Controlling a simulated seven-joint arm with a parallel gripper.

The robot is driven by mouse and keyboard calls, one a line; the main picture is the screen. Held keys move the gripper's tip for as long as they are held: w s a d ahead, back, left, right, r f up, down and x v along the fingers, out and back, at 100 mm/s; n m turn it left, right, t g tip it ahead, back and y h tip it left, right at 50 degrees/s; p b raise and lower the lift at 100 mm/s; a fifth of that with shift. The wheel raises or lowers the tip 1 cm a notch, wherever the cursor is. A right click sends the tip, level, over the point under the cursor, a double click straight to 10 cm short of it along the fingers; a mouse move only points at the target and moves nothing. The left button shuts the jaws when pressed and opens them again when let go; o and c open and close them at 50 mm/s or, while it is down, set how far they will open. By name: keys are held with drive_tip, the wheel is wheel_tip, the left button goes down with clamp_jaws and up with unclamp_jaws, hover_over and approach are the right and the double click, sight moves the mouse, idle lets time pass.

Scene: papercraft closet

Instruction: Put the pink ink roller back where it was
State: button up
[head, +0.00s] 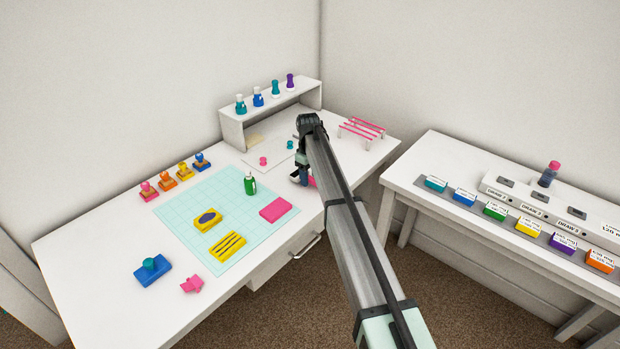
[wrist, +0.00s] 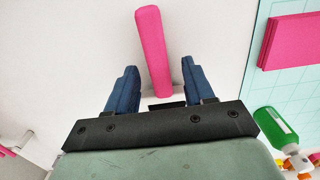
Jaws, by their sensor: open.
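The pink ink roller shows as a long pink bar (wrist: 152,45) in the wrist view. Its upper end is free and its lower end is hidden behind my wrist mount. My gripper (wrist: 159,72) is open, with one blue finger on each side of the bar and gaps between. In the head view my gripper (head: 300,179) is low over the white desk, right of the cutting mat, and a bit of pink (head: 311,182) shows beside it. A low rack with pink rails (head: 362,129) stands at the desk's back right.
The cutting mat (head: 215,187) holds a pink block (head: 275,209), a green bottle (head: 250,184) and yellow pieces. Several stamps line its back left edge. A shelf (head: 270,104) with bottles stands behind. A second table (head: 460,170) with labelled boxes is at right.

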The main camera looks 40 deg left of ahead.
wheel_tip(320, 180, up, 11)
drive_tip(key=shift+a, duration=0.2)
